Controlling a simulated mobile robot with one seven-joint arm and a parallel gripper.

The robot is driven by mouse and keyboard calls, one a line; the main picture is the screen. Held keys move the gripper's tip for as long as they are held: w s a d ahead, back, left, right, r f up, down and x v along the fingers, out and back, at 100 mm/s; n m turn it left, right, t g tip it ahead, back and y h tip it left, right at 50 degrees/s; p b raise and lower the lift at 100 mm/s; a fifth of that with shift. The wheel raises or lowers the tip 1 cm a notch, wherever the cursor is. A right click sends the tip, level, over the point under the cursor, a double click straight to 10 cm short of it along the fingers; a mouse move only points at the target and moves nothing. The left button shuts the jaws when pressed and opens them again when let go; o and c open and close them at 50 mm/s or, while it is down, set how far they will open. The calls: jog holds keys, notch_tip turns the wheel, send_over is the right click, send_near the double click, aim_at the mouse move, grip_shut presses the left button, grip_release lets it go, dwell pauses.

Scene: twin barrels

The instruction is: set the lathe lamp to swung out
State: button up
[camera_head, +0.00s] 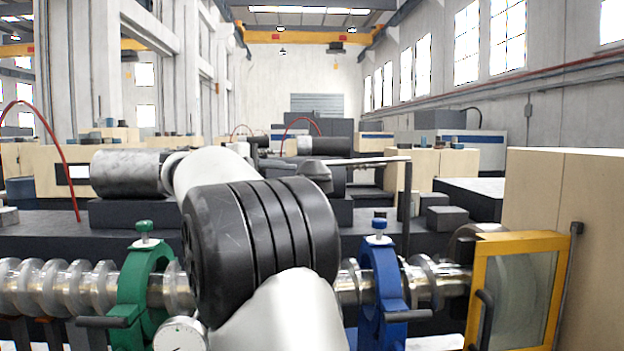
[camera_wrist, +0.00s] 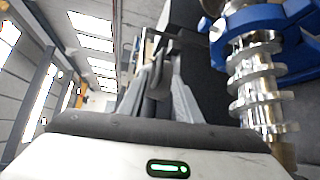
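The lathe lamp (camera_head: 315,172) has a grey cone-shaped head at the end of a thin horizontal arm (camera_head: 365,161). The arm runs right to a dark upright post (camera_head: 407,195) behind the blue rest. In the head view my arm crosses the middle and covers part of the lathe, and my gripper is mostly hidden beside the lamp head. In the wrist view my gripper's (camera_wrist: 160,85) two grey fingers stand apart. A grey shape, perhaps the lamp head, shows between or just beyond them; contact cannot be told.
A crankshaft-like workpiece (camera_head: 75,288) runs across the front through a green steady rest (camera_head: 145,285) and a blue steady rest (camera_head: 383,290). A yellow-framed guard (camera_head: 520,290) stands at right beside a beige cabinet (camera_head: 560,220). Grey blocks (camera_head: 445,217) lie behind.

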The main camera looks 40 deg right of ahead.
jog(key=p+x, duration=0.1)
jog(key=x, duration=1)
jog(key=shift+w+d+p, duration=0.1)
jog(key=shift+p, duration=0.25)
jog(key=shift+f, duration=0.1)
grip_shut()
